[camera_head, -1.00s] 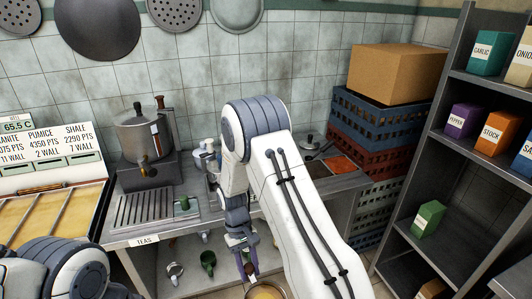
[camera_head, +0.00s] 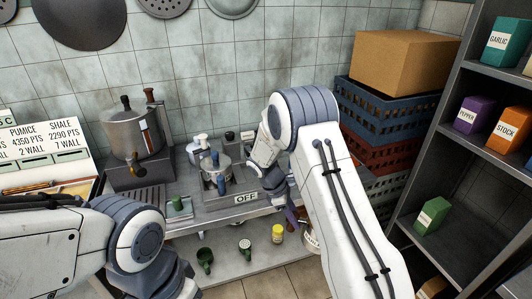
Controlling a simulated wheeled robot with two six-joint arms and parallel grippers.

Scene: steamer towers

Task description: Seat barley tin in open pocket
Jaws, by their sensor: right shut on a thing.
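No tin in view has a label that I can read as barley. A green tin (camera_head: 432,215) tilts on the lower right shelf, and its label is too small to read. No open pocket can be made out for certain. My right gripper (camera_head: 293,217) is low in front of the counter's front edge, partly hidden by my right arm. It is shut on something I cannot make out. A round, pale-rimmed thing with lettering (camera_head: 311,241) shows just beside it, partly behind my arm. My left arm reaches in from the left, with its gripper out of view.
Stacked crates (camera_head: 378,152) and a tin rack (camera_head: 437,125) stand at right.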

